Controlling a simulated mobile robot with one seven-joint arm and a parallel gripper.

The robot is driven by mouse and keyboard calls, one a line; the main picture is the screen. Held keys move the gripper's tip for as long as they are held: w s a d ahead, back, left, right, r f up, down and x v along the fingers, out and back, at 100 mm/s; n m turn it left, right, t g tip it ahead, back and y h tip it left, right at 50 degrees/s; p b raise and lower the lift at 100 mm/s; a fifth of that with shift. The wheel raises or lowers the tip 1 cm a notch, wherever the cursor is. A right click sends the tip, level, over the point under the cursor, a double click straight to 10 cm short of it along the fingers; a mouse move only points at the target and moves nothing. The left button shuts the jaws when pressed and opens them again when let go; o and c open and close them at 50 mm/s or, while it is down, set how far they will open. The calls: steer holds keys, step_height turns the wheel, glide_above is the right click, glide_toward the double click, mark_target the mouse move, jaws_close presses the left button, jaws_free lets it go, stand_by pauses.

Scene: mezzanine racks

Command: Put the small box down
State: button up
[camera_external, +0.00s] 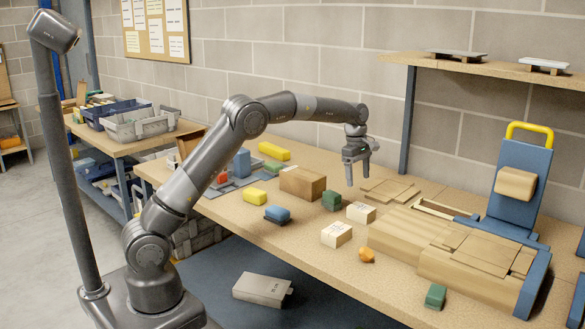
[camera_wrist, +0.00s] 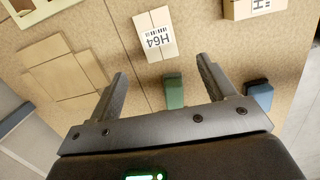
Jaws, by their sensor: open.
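Two small light cardboard boxes with white labels rest on the wooden bench: one (camera_external: 361,212) near the green block, the other (camera_external: 337,235) closer to the front edge. I cannot tell which one the task means. My gripper (camera_external: 358,178) is open and empty, pointing down above the bench, behind the boxes and touching neither. In the wrist view a box labelled H64 (camera_wrist: 153,40) lies beyond my open fingers (camera_wrist: 162,75), and part of another labelled box (camera_wrist: 240,9) shows at the top right edge.
A green block (camera_external: 331,200) stands close to the boxes; it also shows between my fingers in the wrist view (camera_wrist: 174,92). Flat cardboard (camera_external: 388,191) lies to the right. A brown box (camera_external: 302,184), blue block (camera_external: 278,213) and orange piece (camera_external: 367,255) are nearby. A shelf (camera_external: 490,68) overhangs the back right.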

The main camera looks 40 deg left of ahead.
steer(key=s+a+r+m+t, duration=0.1)
steer(key=s+a+r+m, duration=0.3)
steer(key=s+a+r, duration=0.45)
steer(key=s+a+r+m+t, duration=0.2)
steer(key=s+a+r+m, duration=0.25)
steer(key=s, duration=0.75)
steer(key=s+a+f+m+t, duration=0.1)
steer(key=s+a+f+m, duration=0.1)
steer(key=s, duration=0.9)
steer(key=s+a+f+m+t+y, duration=0.1)
steer(key=s+a+f+m, duration=0.2)
steer(key=s+m, duration=0.4)
steer(key=s+a, duration=0.1)
steer(key=s, duration=0.4)
steer(key=shift+a+f+t, duration=0.25)
steer(key=shift+a+t, duration=0.05)
steer(key=shift+a, duration=0.1)
stand_by(3.2)
